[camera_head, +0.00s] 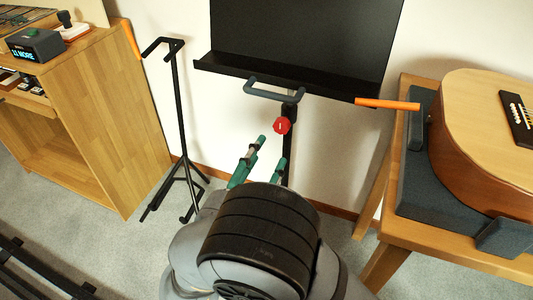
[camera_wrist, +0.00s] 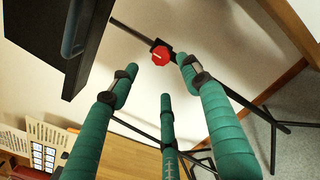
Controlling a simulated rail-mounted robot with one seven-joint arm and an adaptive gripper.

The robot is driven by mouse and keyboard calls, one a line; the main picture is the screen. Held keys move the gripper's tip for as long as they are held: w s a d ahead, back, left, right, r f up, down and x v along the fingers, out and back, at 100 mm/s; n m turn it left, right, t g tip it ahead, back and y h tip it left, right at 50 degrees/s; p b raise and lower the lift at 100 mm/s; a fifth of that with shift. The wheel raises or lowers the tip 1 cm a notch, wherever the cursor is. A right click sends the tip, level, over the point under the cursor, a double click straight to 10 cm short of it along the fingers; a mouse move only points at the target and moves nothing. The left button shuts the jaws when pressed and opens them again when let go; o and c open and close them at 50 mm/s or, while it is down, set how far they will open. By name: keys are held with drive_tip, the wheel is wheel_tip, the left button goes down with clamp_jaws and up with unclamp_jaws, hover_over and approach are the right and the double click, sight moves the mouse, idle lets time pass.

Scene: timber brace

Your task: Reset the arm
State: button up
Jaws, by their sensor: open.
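My gripper (camera_head: 271,150) shows just beyond my grey and black arm in the camera_head view, with green fingers pointing towards the black stand. In the wrist view my gripper (camera_wrist: 158,75) has its green fingers spread apart with nothing between them. A red knob (camera_head: 281,126) on the stand's post is close beyond the fingertips. The red knob (camera_wrist: 161,55) also shows past the fingertips in the wrist view; I cannot tell whether there is contact. My arm hides the lower part of the stand.
A black music stand (camera_head: 300,40) is ahead, with an orange strip (camera_head: 387,104) at its ledge's right end. A guitar (camera_head: 480,140) lies on a padded wooden bench (camera_head: 455,258) at right. A thin black stand (camera_head: 177,105) and a wooden cabinet (camera_head: 100,110) are at left.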

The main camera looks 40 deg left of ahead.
sight(281, 128)
drive_tip(key=shift+w, duration=0.15)
drive_tip(key=x, duration=1.1)
drive_tip(key=shift+w, duration=0.2)
drive_tip(key=shift+w+a, duration=0.15)
drive_tip(key=shift+w, duration=0.05)
drive_tip(key=shift+n, duration=0.8)
